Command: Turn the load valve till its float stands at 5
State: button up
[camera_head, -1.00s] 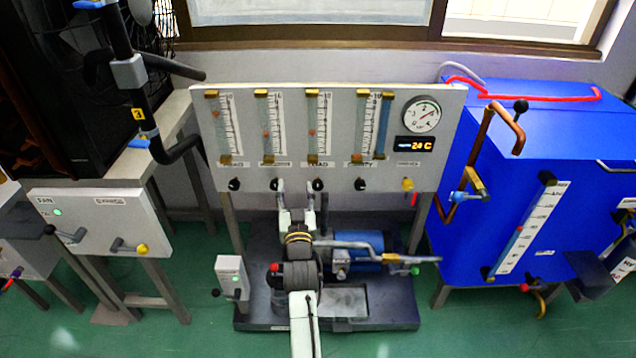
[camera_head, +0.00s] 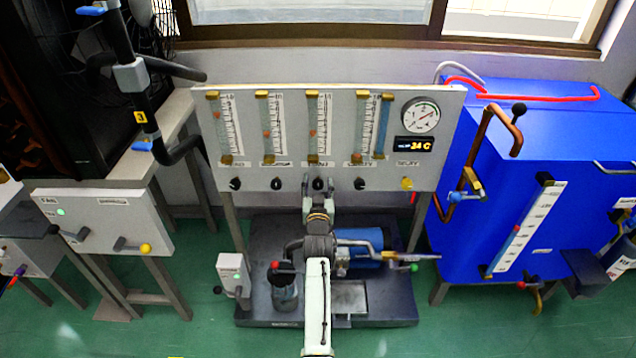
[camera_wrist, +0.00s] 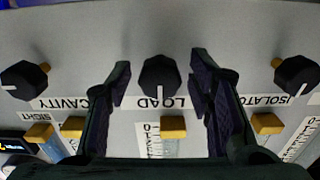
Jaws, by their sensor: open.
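The load valve is a black knob (camera_wrist: 160,76) with a white mark, above the upside-down LOAD label in the wrist view. My gripper (camera_wrist: 159,84) is open, with one dark finger on each side of the knob and a gap on both sides. In the head view my gripper (camera_head: 319,180) is at the panel's lower edge and partly hides this knob. The load flow tube (camera_head: 313,145) is the third from the left. Its red float (camera_head: 313,132) stands near mid-scale; the exact reading is too small to tell.
The cavity knob (camera_wrist: 22,80) and isolator knob (camera_wrist: 297,77) flank the load knob. A round gauge (camera_head: 421,115) and a display (camera_head: 414,145) are at the panel's right. A blue tank (camera_head: 560,215) with a copper pipe stands at the right.

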jog(key=shift+w, duration=0.15)
jog(key=shift+c, duration=0.4)
grip_shut()
jog(key=shift+f+n+b, duration=0.1)
jog(key=shift+n+b, duration=0.4)
jog(key=shift+n, duration=0.1)
